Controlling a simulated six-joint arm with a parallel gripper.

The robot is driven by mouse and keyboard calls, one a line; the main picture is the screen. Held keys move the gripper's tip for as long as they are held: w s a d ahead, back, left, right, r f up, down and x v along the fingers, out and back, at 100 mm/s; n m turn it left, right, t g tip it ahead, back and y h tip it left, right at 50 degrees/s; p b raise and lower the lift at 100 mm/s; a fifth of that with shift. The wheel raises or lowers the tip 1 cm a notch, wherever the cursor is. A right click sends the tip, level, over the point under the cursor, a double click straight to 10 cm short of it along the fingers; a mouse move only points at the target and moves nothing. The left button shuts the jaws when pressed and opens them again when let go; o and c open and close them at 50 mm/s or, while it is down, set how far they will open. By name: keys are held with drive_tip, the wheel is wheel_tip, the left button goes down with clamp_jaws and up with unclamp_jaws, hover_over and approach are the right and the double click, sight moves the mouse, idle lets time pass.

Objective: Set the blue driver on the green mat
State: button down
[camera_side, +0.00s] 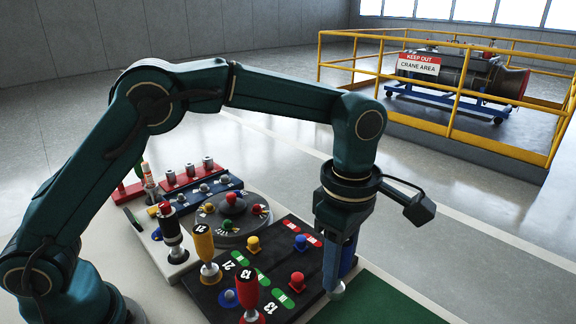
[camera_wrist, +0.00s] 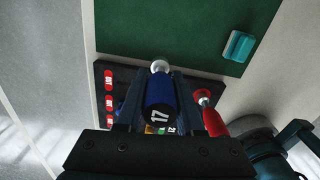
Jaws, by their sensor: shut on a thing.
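My gripper (camera_side: 338,285) is shut on the blue driver, which also shows between the fingers in the wrist view (camera_wrist: 160,98). The driver has a blue body, a dark cap marked 17 and a silver round end. In the side view only a strip of the blue driver (camera_side: 348,257) shows behind a finger. The green mat (camera_side: 385,306) lies at the lower right of the side view and fills the upper part of the wrist view (camera_wrist: 165,30). In the wrist view the driver's silver end appears near the border between the mat and a black board; its height is unclear.
The black board (camera_side: 212,296) carries colored knobs, a red driver (camera_side: 247,290) and a yellow driver (camera_side: 204,242). A black driver (camera_side: 170,228) stands farther left. A teal block (camera_wrist: 239,46) lies at the mat's edge. The rest of the visible mat is clear.

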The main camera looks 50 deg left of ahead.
drive_tip(key=shift+s+d+f, duration=0.1)
drive_tip(key=shift+d+f, duration=0.3)
drive_tip(key=shift+f, duration=0.5)
drive_tip(key=shift+w+d+f, duration=0.1)
drive_tip(key=shift+d+f, duration=0.35)
drive_tip(key=shift+f, duration=0.5)
drive_tip(key=shift+s+d+f, duration=0.1)
drive_tip(key=shift+d+f, duration=0.3)
drive_tip(key=shift+f, duration=0.5)
drive_tip(key=shift+f, duration=0.1)
drive_tip(key=c, duration=0.5)
unclamp_jaws()
